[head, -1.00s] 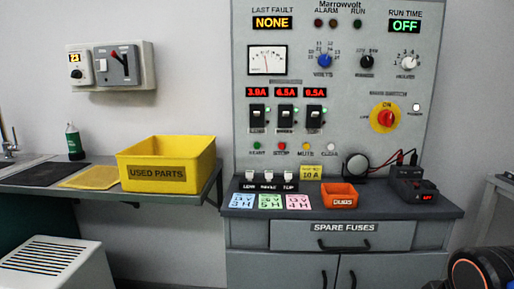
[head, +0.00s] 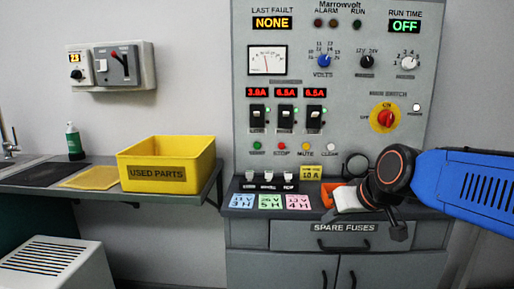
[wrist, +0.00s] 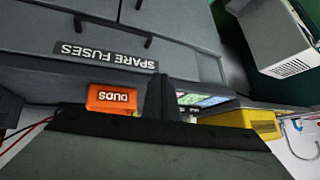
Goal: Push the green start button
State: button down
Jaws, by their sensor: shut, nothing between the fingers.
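The green start button (head: 257,146) is a small round button at the left of the button row on the grey panel, below the left breaker switch. To its right are a red stop (head: 281,146), a yellow mute (head: 306,146) and a pale clear button (head: 331,146). My gripper shows in the wrist view (wrist: 160,97) as dark, shut fingers with nothing between them. In the head view my arm reaches in from the right over the bench, right of and lower than the green button and apart from it. The button is not visible in the wrist view.
A yellow USED PARTS bin (head: 168,164) stands left. The space before the green button is clear. A red main switch (head: 385,118) is right.

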aim_at(259, 147)
jog(key=w+a+r+y, duration=0.1)
jog(key=w+a+r, duration=0.2)
jog(key=w+a, duration=0.3)
jog(key=w+a+r+n+t+y, duration=0.1)
jog(key=w+a+r, duration=0.2)
jog(key=w+a, duration=0.2)
jog(key=w+a+r+t+y, duration=0.1)
jog(key=w+a+r, duration=0.3)
jog(key=w+a, duration=0.2)
jog(key=a, duration=0.2)
jog(key=shift+w+a+n+y, duration=0.3)
jog(key=shift+w+n+y, duration=0.05)
jog(key=shift+n+y, duration=0.05)
jog(key=shift+w, duration=0.1)
jog(key=shift+w, duration=4.3)
jog(key=shift+w, duration=0.4)
jog(key=shift+w, duration=0.4)
jog(key=shift+s, duration=0.85)
